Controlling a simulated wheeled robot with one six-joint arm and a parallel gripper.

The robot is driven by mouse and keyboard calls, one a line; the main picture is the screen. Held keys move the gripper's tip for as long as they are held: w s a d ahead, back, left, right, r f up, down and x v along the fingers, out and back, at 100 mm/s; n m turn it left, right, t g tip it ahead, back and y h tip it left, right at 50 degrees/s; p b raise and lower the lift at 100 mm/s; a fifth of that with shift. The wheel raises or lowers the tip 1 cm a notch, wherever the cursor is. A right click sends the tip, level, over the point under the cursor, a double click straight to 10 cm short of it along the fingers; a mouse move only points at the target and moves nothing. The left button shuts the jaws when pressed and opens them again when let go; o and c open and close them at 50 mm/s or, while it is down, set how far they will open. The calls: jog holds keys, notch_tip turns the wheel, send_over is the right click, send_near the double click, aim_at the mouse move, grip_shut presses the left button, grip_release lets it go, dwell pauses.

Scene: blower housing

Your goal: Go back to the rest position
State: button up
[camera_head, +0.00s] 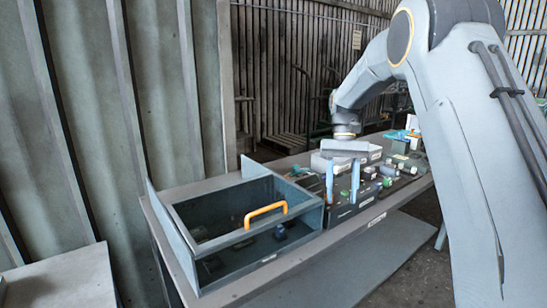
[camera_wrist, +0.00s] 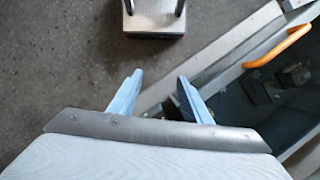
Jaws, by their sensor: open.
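My gripper (camera_head: 341,197) hangs from my arm with its two blue fingers apart and pointing down. It is over the bench, just right of the blower housing box in the head view. Nothing shows between the fingers. In the wrist view the open gripper (camera_wrist: 160,78) has the grey floor beyond its fingertips, with the bench edge to the right. The grey box (camera_head: 225,244) has see-through sides and an orange handle (camera_head: 265,213) on its near top edge. The handle also shows at upper right in the wrist view (camera_wrist: 279,47), apart from the fingers.
Dark parts lie inside the box. A dark tray (camera_head: 345,212) with several small green and dark parts stands right of it, partly behind my gripper. A corrugated wall (camera_head: 80,110) rises at the left. A low grey surface (camera_head: 60,280) is at lower left.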

jog(key=s+f+t, duration=0.2)
jog(key=s+f, duration=0.3)
jog(key=s, duration=0.8)
jog(key=s+f+n+t, duration=0.1)
jog(key=s+f+t, duration=0.2)
jog(key=s, duration=1.1)
notch_tip(320, 180, down, 2)
jog(key=shift+s+f+h, duration=0.1)
jog(key=shift+s+h, duration=0.1)
jog(key=shift+h, duration=0.1)
jog(key=shift+w, duration=0.1)
